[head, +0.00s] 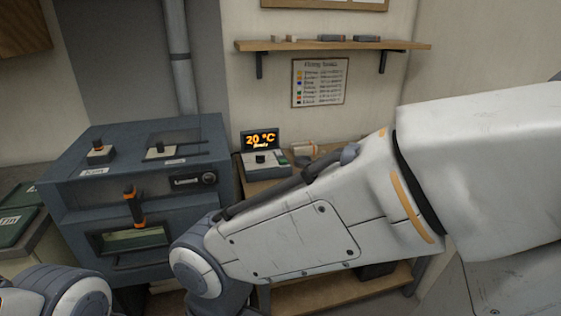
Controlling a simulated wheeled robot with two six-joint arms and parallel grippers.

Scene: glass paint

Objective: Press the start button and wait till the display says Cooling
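The display (261,139) stands on the back of a small control box and shows "20 °C" in orange, with a smaller word under it that looks like "Ready". The control box (251,171) has a dark knob on top and a small green spot at its right side, which may be the start button; it is too small to be sure. The box sits on a wooden bench just right of the blue-grey kiln (72,190). My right arm crosses the picture in front of the bench. Neither gripper can be made out.
The kiln has an orange-banded door handle (134,206), a window, and switches on top. A wall shelf (333,45) and a chart (319,82) are behind. Green trays (14,224) lie at the left. My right arm hides much of the bench (262,188).

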